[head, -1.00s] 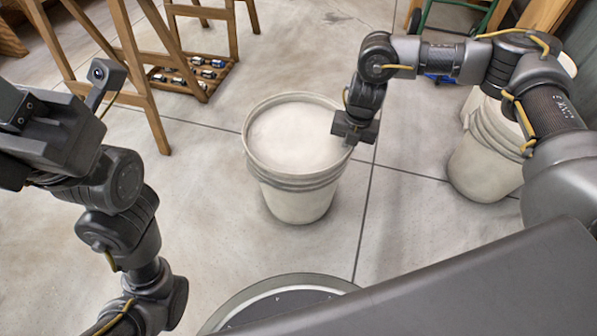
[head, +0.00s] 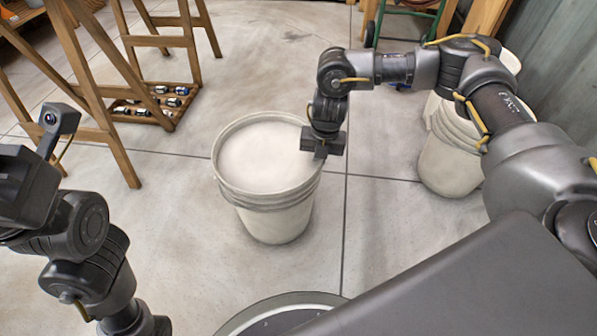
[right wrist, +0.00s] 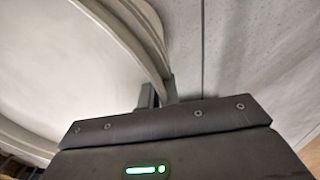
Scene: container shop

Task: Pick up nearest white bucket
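The nearest white bucket (head: 270,215) stands upright on the floor in the middle of the head view, its top showing a pale, flat surface. My right gripper (head: 323,150) points down at the right side of its rim. In the right wrist view, the bucket's rim (right wrist: 135,38) runs between the two fingers of the right gripper (right wrist: 160,92), which sit close together on either side of it and look shut on it. My left gripper (head: 22,185) is at the left edge of the head view, away from the bucket; its fingertips cannot be made out.
Another white bucket (head: 447,165) stands to the right, behind my right arm, with a further one partly hidden behind it. A wooden stand (head: 110,130) with a low shelf of small items (head: 150,103) is at the left. The floor around the near bucket is clear.

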